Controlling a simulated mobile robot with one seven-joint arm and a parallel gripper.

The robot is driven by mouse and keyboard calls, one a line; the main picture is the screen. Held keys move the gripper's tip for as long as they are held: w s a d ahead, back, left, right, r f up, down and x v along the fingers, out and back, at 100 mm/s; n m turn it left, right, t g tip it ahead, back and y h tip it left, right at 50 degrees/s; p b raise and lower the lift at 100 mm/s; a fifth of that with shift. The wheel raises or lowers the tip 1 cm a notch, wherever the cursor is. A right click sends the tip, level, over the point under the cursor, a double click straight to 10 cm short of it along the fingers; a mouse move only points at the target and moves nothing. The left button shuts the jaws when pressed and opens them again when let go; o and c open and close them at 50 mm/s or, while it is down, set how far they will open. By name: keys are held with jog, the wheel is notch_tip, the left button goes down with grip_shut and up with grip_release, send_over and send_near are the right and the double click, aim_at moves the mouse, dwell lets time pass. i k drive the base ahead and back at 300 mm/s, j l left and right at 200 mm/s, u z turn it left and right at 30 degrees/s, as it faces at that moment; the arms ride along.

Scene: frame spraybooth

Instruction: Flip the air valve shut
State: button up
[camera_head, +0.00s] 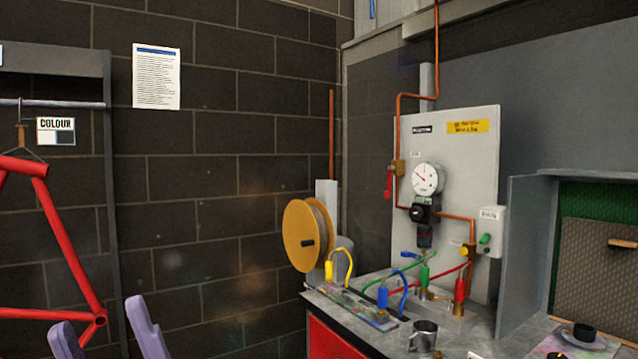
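The air valve (397,168) is a small brass body on a vertical copper pipe at the left edge of a pale grey panel. Its red lever (388,184) hangs down on the left, roughly along the pipe. My gripper (98,312) shows at the lower left as two lavender fingers set apart, with nothing seen between them. It is open and well left of the valve, not touching it. The lower part of my gripper is cut off by the frame.
A round gauge (427,180) and black regulator sit right of the valve. Below, a bench (345,318) holds coloured hoses, fittings and a metal cup (424,338). A yellow reel (306,236) stands left of the panel. A red bicycle frame (70,238) hangs at left.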

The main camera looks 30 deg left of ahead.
aim_at(385, 193)
jog(key=u, duration=0.6)
jog(key=i+j, duration=0.45)
jog(key=j, duration=0.25)
jog(key=i+j+u, duration=0.1)
jog(key=i+j, duration=0.35)
jog(key=j, duration=0.2)
jog(key=i+j, duration=0.45)
jog(key=j, duration=0.2)
jog(key=i+j+u, duration=0.1)
jog(key=i+j, duration=0.4)
jog(key=j, duration=0.15)
